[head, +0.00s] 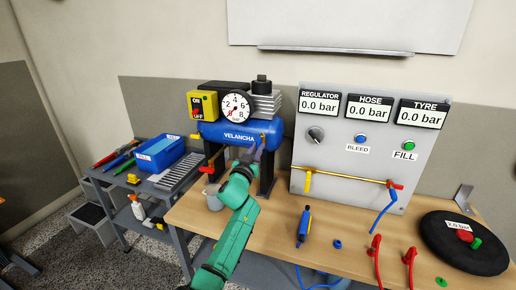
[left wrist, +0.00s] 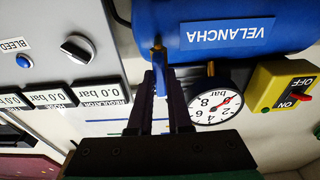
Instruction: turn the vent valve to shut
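The blue compressor tank (head: 240,132) stands at the back of the bench. A small valve with a blue lever (left wrist: 159,78) on a brass stem (left wrist: 157,45) comes off the tank's lower side; I take it to be the vent valve. My left gripper (head: 257,147) is at the tank's right end. In the left wrist view its two dark fingers (left wrist: 164,85) lie either side of the blue lever, with little or no gap, and appear shut on it. The lever's lower part is partly hidden between the fingers. My right gripper is out of view.
The gauge panel (head: 345,135) stands close on the right, with a yellow pipe (head: 345,175) and red handle. A grey cup (head: 213,197) stands by my left forearm. A blue inflator (head: 304,226), red hooked parts (head: 374,258) and a black tyre (head: 455,250) occupy the bench.

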